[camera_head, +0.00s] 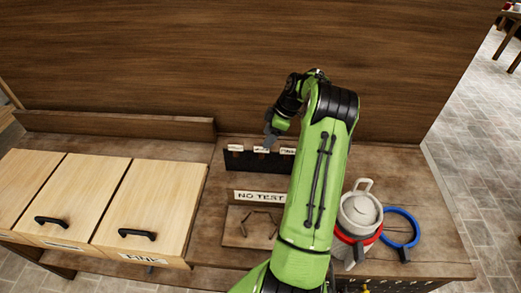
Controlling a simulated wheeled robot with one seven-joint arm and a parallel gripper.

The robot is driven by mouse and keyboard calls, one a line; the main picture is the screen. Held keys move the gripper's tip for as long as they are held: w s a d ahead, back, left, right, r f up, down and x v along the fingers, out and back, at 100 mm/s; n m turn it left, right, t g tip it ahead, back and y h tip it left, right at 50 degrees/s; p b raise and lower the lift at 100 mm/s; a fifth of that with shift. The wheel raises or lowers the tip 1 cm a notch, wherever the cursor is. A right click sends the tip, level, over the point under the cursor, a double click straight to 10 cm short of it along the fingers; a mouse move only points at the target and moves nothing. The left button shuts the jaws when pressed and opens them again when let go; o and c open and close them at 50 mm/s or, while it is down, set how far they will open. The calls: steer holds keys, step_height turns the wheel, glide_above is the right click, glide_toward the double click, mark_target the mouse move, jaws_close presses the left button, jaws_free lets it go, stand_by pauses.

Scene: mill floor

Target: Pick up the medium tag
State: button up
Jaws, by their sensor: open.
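A dark rack (243,161) stands at the back of the worktop against the wooden wall. Small white labels show along its top edge: one at the left (235,148), one in the middle (262,150) and one at the right (287,151). Their print is too small to read, so I cannot tell which marks the medium tag. My gripper (270,141) is just above and in front of the rack, near the middle label. It is small and dark in this view, open, and I see nothing held. My green arm hides the rack's right end.
A grey lidded jug (360,212) with a red band and a blue ring (402,228) sit right of my arm. Wooden drawer fronts (150,205) with black handles fill the left.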

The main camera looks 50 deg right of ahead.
mark_target(262, 151)
steer(key=shift+w+a+f, duration=0.15)
steer(key=shift+w+f, duration=0.15)
steer(key=shift+f, duration=0.35)
steer(key=shift+a+f, duration=0.15)
steer(key=shift+f, duration=0.2)
steer(key=x, duration=0.4)
steer(key=shift+f, duration=0.3)
steer(key=shift+r, duration=0.1)
jaws_close()
